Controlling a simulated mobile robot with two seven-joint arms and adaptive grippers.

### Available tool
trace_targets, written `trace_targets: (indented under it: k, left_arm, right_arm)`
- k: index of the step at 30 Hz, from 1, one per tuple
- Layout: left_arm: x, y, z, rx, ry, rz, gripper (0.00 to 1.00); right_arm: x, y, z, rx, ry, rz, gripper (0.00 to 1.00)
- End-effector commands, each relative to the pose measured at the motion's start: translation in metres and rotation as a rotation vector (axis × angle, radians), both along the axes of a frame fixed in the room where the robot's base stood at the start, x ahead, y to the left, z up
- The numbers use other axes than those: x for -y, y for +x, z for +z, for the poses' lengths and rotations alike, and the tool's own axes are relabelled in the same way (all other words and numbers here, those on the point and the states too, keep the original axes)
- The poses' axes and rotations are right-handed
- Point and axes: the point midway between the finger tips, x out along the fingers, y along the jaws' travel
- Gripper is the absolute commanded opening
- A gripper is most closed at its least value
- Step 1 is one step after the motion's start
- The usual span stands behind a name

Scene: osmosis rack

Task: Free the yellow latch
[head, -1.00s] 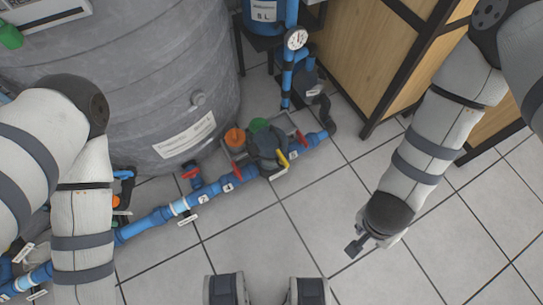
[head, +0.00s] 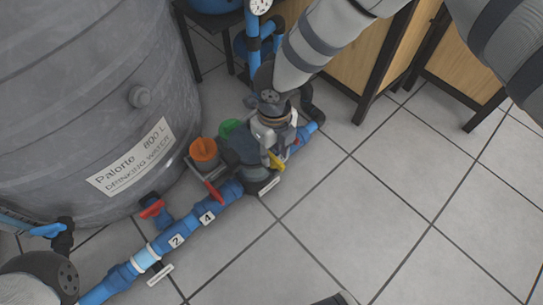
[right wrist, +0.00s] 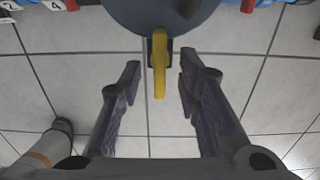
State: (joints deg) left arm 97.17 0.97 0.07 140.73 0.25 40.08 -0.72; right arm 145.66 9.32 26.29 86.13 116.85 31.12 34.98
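The yellow latch (head: 275,160) is a small lever on the side of the dark round pump housing (head: 240,146), which sits on the blue pipe. In the right wrist view the yellow latch (right wrist: 160,64) hangs from the edge of the dark housing (right wrist: 165,14), pointing toward me. My right gripper (right wrist: 160,82) is open, with one finger on each side of the latch and a gap to it on both sides. In the head view my right gripper (head: 272,135) is over the housing, just above the latch, and partly hides it. My left gripper is out of view.
A blue pipe (head: 190,229) with red-handled valves (head: 151,208) runs along the floor. An orange cap (head: 204,150) and a green cap (head: 229,127) stand beside the housing. A large grey tank (head: 90,100) is at left.

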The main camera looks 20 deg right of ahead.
Motion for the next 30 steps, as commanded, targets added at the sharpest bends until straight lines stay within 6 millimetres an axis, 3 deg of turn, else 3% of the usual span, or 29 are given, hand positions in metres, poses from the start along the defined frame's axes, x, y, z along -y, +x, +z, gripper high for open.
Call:
trace_targets:
  k: [3,11,12,16,30]
  left_arm:
    - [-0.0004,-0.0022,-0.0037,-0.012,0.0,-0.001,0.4]
    - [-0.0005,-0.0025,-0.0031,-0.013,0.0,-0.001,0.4]
    - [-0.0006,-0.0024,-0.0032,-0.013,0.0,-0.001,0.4]
    - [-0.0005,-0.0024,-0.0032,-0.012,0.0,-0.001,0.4]
    - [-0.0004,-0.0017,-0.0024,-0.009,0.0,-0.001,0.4]
  right_arm:
    - [0.0003,-0.0004,-0.0139,-0.002,-0.001,0.001,0.31]
    - [0.0002,-0.0002,-0.0148,0.0,0.0,0.001,0.31]
    - [0.0002,-0.0003,-0.0148,0.0,0.0,0.001,0.29]
    - [0.0004,-0.0004,-0.0148,0.0,-0.001,0.001,0.0]
    - [0.0006,-0.0002,-0.0144,0.0,0.0,0.059,0.0]
